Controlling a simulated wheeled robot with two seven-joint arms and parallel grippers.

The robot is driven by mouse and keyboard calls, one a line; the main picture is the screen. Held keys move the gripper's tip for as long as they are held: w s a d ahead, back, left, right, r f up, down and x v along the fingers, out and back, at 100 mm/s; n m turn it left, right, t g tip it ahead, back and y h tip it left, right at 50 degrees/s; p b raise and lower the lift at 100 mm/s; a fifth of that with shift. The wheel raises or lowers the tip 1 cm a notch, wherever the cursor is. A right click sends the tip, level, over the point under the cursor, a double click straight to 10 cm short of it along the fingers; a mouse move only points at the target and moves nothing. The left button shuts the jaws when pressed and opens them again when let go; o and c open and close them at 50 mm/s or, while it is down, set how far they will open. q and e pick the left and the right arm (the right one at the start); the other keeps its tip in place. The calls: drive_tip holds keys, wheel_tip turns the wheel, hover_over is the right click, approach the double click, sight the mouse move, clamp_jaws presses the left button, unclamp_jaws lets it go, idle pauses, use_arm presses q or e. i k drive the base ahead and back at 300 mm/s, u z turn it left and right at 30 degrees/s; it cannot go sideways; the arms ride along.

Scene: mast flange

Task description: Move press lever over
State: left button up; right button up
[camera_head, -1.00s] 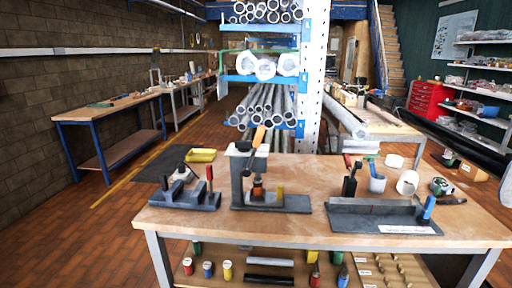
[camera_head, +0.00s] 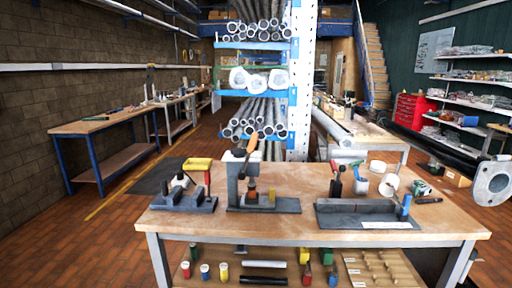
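The press (camera_head: 233,187) stands on the workbench (camera_head: 300,230), left of its middle. It has a grey base plate and column with a pale top. Its lever (camera_head: 252,146), with an orange-brown handle, rises from the top and tilts up to the right. A dark ram with an orange-brown part sits below the head, and a yellow piece stands beside it on the base. Neither gripper shows in the view, and nothing is seen touching the lever.
A dark angled plate (camera_head: 365,214), cups and tools are on the right. A pipe rack (camera_head: 262,75) stands behind. Bare wood lies between the press and the right fixture.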

sight(242, 174)
drive_tip(key=k, duration=0.2)
drive_tip(key=u, duration=0.9)
drive_tip(key=i, duration=0.75)
drive_tip(key=z, duration=0.85)
